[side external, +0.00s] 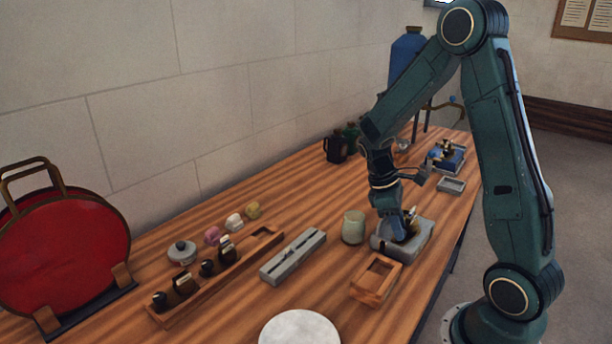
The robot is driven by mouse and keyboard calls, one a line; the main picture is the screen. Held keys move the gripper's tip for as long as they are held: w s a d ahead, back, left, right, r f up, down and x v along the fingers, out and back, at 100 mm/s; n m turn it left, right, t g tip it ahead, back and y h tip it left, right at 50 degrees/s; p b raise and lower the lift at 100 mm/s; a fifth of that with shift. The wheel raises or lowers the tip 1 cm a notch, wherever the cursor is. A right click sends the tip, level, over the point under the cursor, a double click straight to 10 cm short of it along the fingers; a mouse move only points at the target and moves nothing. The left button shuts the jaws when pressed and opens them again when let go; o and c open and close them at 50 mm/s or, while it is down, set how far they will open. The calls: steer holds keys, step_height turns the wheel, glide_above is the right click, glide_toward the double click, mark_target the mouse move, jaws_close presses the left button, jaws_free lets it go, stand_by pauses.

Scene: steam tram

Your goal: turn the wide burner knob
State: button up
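A grey block-like unit with a brass-coloured part on top (416,240) sits near the table's right edge; it may be the burner. My gripper (404,232) points down at the top of this unit, close to the brass part. My arm and fingers hide much of that top, and I cannot make out a wide knob there. I cannot tell whether the fingers touch anything or whether they are open or shut. A second unit, blue with brass parts (448,158), stands farther back along the table.
A pale green cup (353,227) stands just left of the grey unit. A wooden box (376,280) and a grey slotted block (293,257) lie nearer the camera. A wooden rack (215,276) holds several dark items. A small grey tray (451,185) lies behind.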

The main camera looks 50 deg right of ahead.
jaws_close()
steer(key=shift+d+m+y, duration=0.1)
steer(key=shift+m+y, duration=0.3)
steer(key=shift+m, duration=0.4)
steer(key=m, duration=0.1)
steer(key=m+y, duration=0.1)
steer(key=m, duration=0.2)
steer(key=shift+d+y, duration=0.25)
steer(key=shift+y, duration=0.05)
steer(key=m+y, duration=0.1)
steer(key=m, duration=0.4)
steer(key=shift+s+d+m+t+y, duration=0.1)
steer(key=shift+d+m+t+y, duration=0.05)
steer(key=shift+m+t+y, duration=0.2)
stand_by(0.4)
